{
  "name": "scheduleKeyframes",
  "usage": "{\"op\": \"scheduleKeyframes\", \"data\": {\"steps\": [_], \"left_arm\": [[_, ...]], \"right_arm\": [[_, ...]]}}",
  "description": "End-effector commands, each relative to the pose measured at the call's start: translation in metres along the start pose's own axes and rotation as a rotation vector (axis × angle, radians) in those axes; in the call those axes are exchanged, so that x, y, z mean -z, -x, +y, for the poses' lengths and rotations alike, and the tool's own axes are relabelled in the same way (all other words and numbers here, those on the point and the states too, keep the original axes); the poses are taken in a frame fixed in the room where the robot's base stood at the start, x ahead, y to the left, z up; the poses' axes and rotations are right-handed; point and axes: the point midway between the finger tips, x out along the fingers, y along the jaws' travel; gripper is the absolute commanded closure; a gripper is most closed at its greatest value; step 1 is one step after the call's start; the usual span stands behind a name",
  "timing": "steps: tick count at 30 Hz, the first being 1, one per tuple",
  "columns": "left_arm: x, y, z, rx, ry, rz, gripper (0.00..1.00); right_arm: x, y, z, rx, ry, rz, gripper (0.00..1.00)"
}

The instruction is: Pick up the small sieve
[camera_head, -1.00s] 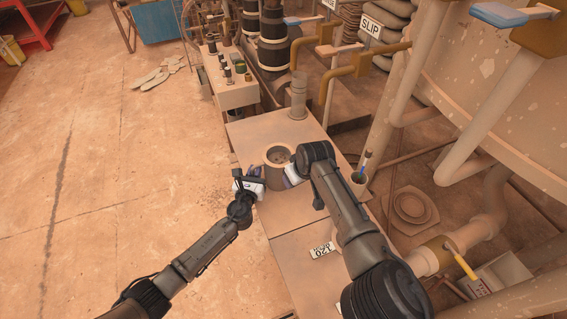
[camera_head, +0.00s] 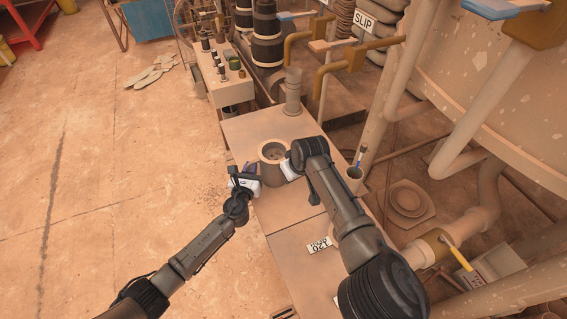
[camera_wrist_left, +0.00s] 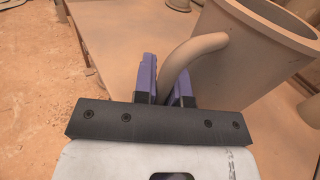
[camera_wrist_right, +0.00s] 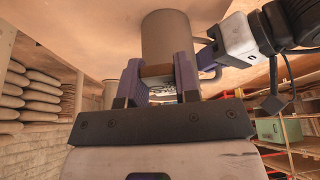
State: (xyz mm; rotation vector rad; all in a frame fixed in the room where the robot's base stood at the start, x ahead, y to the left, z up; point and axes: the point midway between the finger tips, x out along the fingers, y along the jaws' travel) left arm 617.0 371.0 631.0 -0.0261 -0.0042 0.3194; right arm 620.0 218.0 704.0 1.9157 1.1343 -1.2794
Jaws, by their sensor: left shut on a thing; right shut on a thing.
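The small sieve (camera_head: 265,172) is a round, dull grey-tan pot with dark spots inside its bottom, over the metal table (camera_head: 265,122). In the left wrist view, my left gripper (camera_wrist_left: 166,75) is shut on the curved handle of the sieve (camera_wrist_left: 232,62). In the head view, my left gripper (camera_head: 257,174) is at its left side. My right gripper (camera_head: 284,171) is at its right side, its fingers partly hidden by my arm. In the right wrist view, my right gripper (camera_wrist_right: 158,68) closes around a brownish part of the sieve (camera_wrist_right: 167,38).
A narrow upright cylinder (camera_head: 292,92) stands behind the sieve. A cup with a brush (camera_head: 355,171) is right of the table, near pipes. A lettered plate (camera_head: 320,245) lies on the front panel. Gloves (camera_head: 153,75) lie on the open floor at left.

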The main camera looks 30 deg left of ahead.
Motion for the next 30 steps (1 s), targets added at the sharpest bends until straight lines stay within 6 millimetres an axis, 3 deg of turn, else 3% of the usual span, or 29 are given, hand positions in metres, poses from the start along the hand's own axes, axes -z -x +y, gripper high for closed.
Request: {"op": "scheduleKeyframes", "data": {"steps": [5, 18, 24, 30], "left_arm": [[0.000, 0.000, 0.000, 0.000, 0.000, 0.001, 1.00], [0.001, 0.000, 0.000, 0.000, 0.000, 0.001, 1.00], [0.001, 0.000, 0.000, 0.000, 0.000, 0.001, 1.00], [0.001, 0.000, 0.000, 0.000, 0.000, 0.001, 1.00]], "right_arm": [[0.005, 0.010, 0.000, 0.001, 0.001, 0.003, 0.96], [0.032, 0.076, 0.000, 0.000, 0.001, 0.002, 0.96], [0.038, 0.090, 0.000, 0.000, 0.001, 0.002, 0.96], [0.039, 0.093, 0.000, 0.000, 0.001, 0.000, 0.96]]}}
